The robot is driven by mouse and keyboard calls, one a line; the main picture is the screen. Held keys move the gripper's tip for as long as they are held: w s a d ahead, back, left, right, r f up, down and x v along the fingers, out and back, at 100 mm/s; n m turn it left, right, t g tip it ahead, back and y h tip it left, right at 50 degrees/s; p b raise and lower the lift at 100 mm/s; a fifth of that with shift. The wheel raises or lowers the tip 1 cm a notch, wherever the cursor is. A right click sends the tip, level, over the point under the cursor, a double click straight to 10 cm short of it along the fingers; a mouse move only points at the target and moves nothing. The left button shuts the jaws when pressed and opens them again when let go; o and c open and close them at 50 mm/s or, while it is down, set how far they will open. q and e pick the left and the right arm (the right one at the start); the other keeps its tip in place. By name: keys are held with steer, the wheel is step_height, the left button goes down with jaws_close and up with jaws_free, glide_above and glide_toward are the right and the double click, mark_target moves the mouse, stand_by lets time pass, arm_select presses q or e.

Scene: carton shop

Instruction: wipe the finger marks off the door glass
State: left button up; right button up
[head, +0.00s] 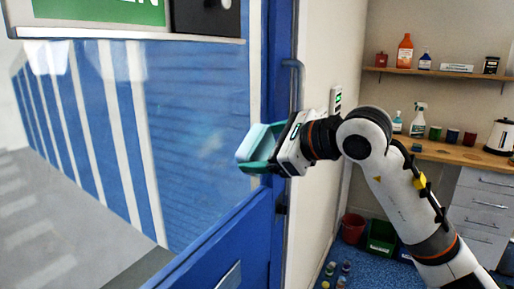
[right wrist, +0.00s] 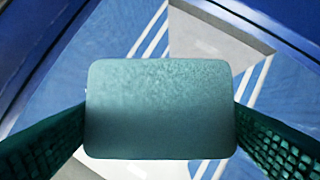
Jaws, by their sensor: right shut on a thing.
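The door glass (head: 190,150) fills the left of the head view in a blue door (head: 235,240). Whitish smears show near its upper left; I cannot tell whether they are finger marks or reflections. My right gripper (head: 258,152) is shut on a pale teal sponge-like block (head: 251,141), at the glass's right edge by the door frame. In the right wrist view the block (right wrist: 160,108) sits between both green fingers, with the glass behind it. I cannot tell whether it touches the glass. My left gripper is not in view.
A blue-grey door handle (head: 292,80) stands just above and behind my right gripper. A sign (head: 100,10) sits above the glass. At the right are a counter (head: 455,153) with bottles and a kettle, a shelf (head: 440,74), and bins (head: 381,236) on the floor.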

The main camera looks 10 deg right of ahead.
steer(key=shift+d, duration=0.1)
steer(key=shift+s+d+f+b, duration=0.1)
steer(key=shift+s+d+b, duration=0.25)
steer(key=shift+d+b, duration=0.15)
steer(key=shift+s+d+b, duration=0.3)
steer(key=shift+s+d, duration=0.25)
steer(key=shift+d, duration=0.1)
steer(key=shift+a, duration=0.1)
